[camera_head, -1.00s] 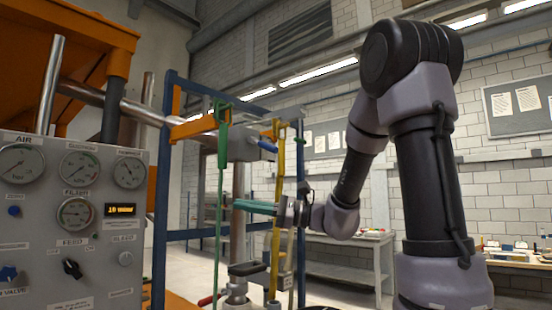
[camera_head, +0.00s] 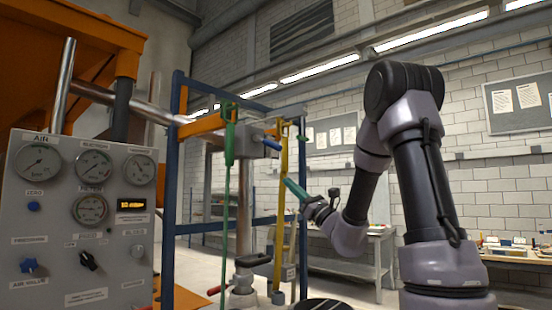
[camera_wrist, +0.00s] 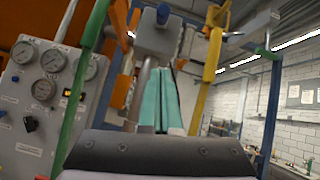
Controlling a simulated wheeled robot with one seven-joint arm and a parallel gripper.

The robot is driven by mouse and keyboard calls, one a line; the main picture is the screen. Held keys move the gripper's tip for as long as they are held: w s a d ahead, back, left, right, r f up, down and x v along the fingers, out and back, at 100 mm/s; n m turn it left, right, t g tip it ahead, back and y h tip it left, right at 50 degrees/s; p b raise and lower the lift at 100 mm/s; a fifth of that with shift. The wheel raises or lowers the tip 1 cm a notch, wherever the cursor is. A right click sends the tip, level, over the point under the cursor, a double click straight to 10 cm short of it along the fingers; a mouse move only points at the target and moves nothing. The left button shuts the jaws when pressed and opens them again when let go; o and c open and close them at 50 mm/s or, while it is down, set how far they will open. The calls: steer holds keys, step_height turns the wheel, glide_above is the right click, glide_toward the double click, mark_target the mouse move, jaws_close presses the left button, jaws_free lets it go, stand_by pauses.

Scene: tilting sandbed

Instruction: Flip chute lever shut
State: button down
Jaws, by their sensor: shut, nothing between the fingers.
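A blue-gripped lever (camera_head: 272,145) sticks out from the grey block (camera_head: 232,142) at the end of the slanting metal chute pipe (camera_head: 150,110). It looks like the chute lever. In the wrist view the blue grip (camera_wrist: 163,14) is at the top, with the grey block (camera_wrist: 158,38) below it. My gripper (camera_head: 287,181), with teal fingers, is shut and empty. It is below and right of the lever, apart from it in the picture, tilted with its tips up and left. In the wrist view its fingertips (camera_wrist: 160,70) point up toward the block.
A gauge panel (camera_head: 65,240) stands at the left. A bench (camera_head: 345,265) stands behind my arm.

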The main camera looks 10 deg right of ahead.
mark_target(268, 143)
steer(key=w+a+r, duration=0.3)
steer(key=a+r, duration=0.1)
steer(key=r, duration=0.5)
steer(key=shift+w, duration=0.25)
steer(key=shift+r, duration=0.1)
steer(key=shift+s+d+r+h, duration=0.1)
steer(key=shift+s+r+h, duration=0.15)
steer(key=shift+h, duration=0.15)
